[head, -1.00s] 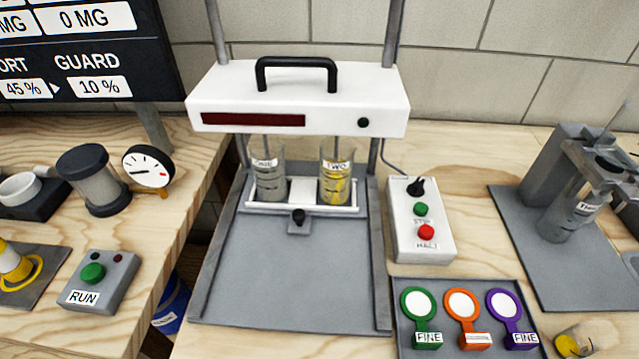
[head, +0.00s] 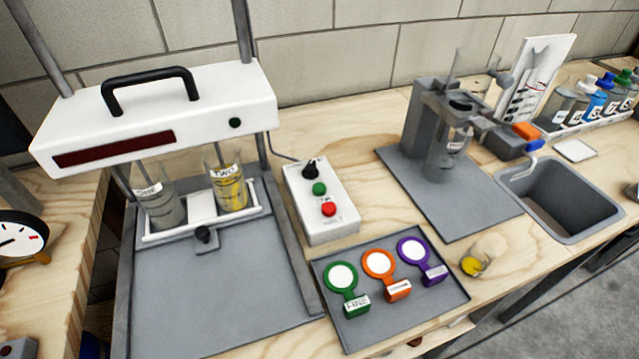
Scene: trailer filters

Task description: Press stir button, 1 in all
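A white control box (head: 322,203) stands on the bench to the right of the stirring stand. It carries a black knob (head: 310,169), a green button (head: 320,188) and a red button (head: 329,209). The label under the green button is too small to read. The white stirrer head (head: 155,118) has a black handle, a dark display and a small green spot. Its rods reach into two labelled beakers, ONE (head: 160,208) with grey content and TWO (head: 229,187) with yellow content. My gripper is not in view.
A grey tray (head: 400,325) with green, orange and purple ring filters lies in front of the box. A small glass with yellow content (head: 475,263), a grey stand with a beaker (head: 440,140), a sink (head: 562,196) and several bottles are to the right.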

